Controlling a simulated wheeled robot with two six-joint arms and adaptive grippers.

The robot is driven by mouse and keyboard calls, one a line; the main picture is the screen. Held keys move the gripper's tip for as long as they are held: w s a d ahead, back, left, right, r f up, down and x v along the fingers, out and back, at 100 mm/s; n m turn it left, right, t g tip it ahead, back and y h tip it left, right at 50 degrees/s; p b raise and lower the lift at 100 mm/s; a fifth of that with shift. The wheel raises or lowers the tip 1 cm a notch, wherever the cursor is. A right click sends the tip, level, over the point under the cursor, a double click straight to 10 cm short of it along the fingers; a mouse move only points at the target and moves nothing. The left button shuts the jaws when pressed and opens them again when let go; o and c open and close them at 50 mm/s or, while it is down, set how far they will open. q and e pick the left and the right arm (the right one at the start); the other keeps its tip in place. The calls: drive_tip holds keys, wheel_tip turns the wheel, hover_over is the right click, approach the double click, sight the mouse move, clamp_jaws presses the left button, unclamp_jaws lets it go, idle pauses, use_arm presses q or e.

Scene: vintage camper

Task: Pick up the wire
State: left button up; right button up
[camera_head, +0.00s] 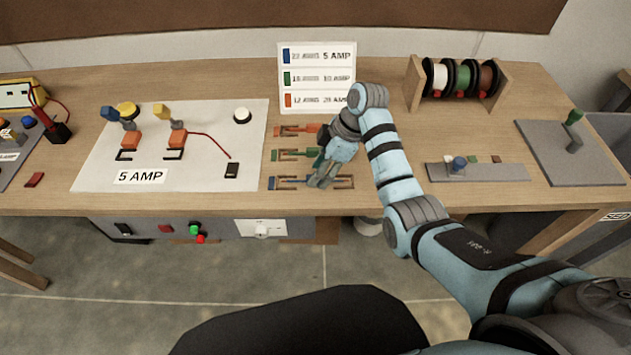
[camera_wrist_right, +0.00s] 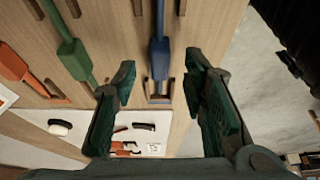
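Three wires lie in wooden holders on the bench: an orange one (camera_head: 298,129), a green one (camera_head: 296,154) and a blue one (camera_head: 290,182) nearest the front edge. My right gripper (camera_head: 323,178) is over the right part of the blue wire and hides some of it. In the right wrist view, the gripper (camera_wrist_right: 160,82) is open and empty, with the blue wire (camera_wrist_right: 159,45) lined up between its fingers. The green wire (camera_wrist_right: 75,58) is just left of the left finger, and the orange wire (camera_wrist_right: 15,65) is farther left. My left gripper is not in view.
A white "5 AMP" panel (camera_head: 205,135) with a red lead stands left of the wires. A sign (camera_head: 316,65) lists wires and amps behind them. A spool rack (camera_head: 462,80), a grey strip (camera_head: 500,172) and a grey plate (camera_head: 595,155) are to the right.

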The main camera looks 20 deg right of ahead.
drive_tip(key=shift+x, duration=0.75)
drive_tip(key=shift+c, duration=0.6)
clamp_jaws()
drive_tip(key=shift+r, duration=0.15)
